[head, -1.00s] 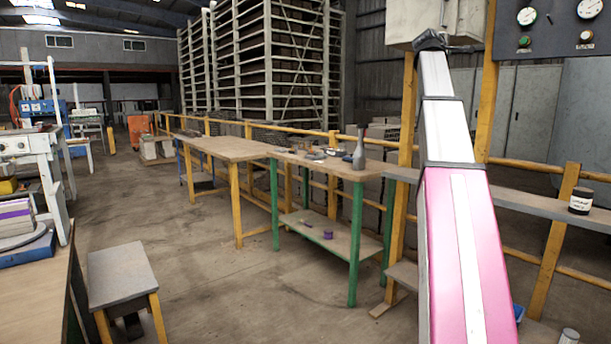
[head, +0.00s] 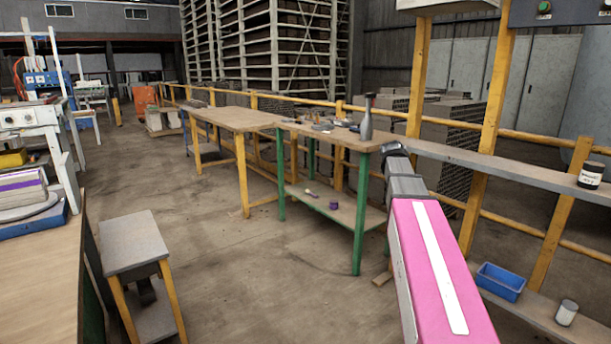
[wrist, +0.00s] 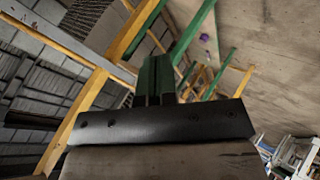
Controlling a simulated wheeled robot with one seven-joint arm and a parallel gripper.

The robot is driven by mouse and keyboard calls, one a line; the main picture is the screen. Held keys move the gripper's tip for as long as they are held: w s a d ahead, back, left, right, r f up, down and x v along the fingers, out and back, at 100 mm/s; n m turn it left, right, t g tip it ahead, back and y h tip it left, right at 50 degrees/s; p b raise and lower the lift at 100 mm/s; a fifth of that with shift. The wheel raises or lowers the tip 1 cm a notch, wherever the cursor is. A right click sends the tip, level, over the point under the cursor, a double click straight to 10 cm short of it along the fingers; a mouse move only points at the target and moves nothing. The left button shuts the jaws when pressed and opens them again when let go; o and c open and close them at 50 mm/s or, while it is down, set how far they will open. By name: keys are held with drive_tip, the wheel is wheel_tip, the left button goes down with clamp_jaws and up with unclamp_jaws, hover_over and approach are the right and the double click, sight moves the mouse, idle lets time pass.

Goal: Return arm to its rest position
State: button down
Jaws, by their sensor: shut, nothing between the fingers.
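My arm (head: 440,265), pink with a white stripe and grey segments, extends from the lower right of the head view toward the green-legged table. Its dark far end (head: 395,150) appears beside the table's right corner; from this view I cannot make out fingers there. In the wrist view my gripper (wrist: 154,82) shows as two narrow fingers close together beyond a dark palm. It is shut with nothing between the fingers. The wrist view is tilted, with floor and yellow and green posts beyond the fingers.
The green-legged table (head: 345,140) bears a grey bottle (head: 367,120) and small items. A grey shelf (head: 480,163) with a dark jar (head: 591,175) runs right. A blue bin (head: 500,281) and can (head: 566,312) sit lower right. A stool (head: 133,250) stands left; the middle floor is clear.

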drive_tip(key=s+a+f+m+g+y, duration=0.1)
drive_tip(key=s+a+f+g, duration=0.1)
drive_tip(key=s+a+f, duration=0.3)
drive_tip(key=s+a+f+m+g+y, duration=0.2)
drive_tip(key=s+a+f, duration=0.4)
drive_tip(key=s+f, duration=0.7)
drive_tip(key=s+a+f+m+g+y, duration=0.2)
drive_tip(key=s+a+f, duration=0.3)
drive_tip(key=s+f, duration=0.5)
wheel_tip(320, 180, down, 6)
drive_tip(key=shift+a+f+g, duration=0.15)
drive_tip(key=shift+a+g, duration=0.1)
drive_tip(key=shift+g, duration=0.55)
drive_tip(key=shift+s, duration=0.1)
